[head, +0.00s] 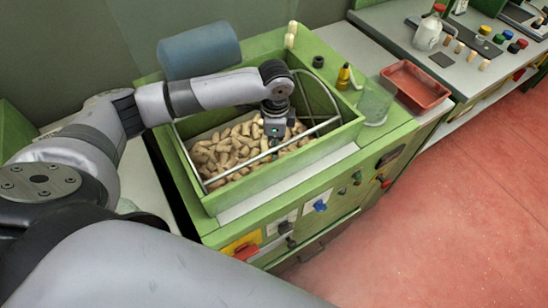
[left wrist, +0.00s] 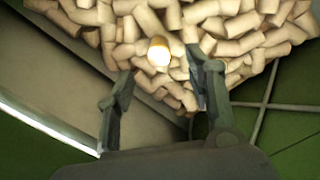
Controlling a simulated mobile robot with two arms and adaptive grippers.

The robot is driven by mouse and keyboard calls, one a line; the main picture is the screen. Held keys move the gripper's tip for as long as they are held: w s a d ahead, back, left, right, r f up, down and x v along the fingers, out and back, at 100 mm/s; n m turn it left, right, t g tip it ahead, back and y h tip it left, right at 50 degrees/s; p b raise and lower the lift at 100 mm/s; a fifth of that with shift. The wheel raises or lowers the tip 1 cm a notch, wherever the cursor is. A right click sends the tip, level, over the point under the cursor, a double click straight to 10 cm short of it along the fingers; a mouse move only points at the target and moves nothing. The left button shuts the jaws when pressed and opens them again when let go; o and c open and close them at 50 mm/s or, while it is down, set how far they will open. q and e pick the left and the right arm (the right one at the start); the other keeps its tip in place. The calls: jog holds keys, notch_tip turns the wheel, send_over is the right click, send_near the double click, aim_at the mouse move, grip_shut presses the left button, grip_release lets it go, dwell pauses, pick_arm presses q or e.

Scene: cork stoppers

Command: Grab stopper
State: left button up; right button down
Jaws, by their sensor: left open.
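Many tan cork stoppers (head: 222,150) lie heaped in a green bin (head: 290,168) in the head view. My left gripper (head: 274,148) points down into the bin, over the right part of the heap. In the left wrist view the left gripper (left wrist: 158,80) is open, its two fingers apart. One brightly lit stopper (left wrist: 159,53) shows end-on just beyond and between the fingertips, with the heap of stoppers around it. Nothing is visibly held. Whether the fingertips touch any stopper cannot be told. My right gripper is not in view.
A metal rod frame (head: 318,130) crosses the bin near the gripper. A clear container (head: 376,102), a yellow bottle (head: 343,77) and a red tray (head: 415,86) stand to the right. Red floor (head: 450,220) is open at right.

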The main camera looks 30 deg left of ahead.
pick_arm(q)
jog(key=shift+f, duration=0.6)
notch_tip(320, 180, down, 4)
jog(key=shift+s+a+f+p, duration=0.1)
jog(key=shift+s+f+p, duration=0.05)
jog(key=shift+p, duration=0.55)
jog(key=shift+f, duration=0.45)
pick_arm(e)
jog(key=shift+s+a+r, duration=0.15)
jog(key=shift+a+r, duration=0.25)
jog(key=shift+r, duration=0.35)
pick_arm(q)
jog(key=shift+c, duration=0.6)
jog(key=shift+c, duration=1.3)
jog(key=c, duration=0.5)
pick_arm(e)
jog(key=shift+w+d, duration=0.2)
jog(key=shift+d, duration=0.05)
pick_arm(q)
jog(key=shift+o, duration=0.2)
jog(key=shift+r, duration=0.1)
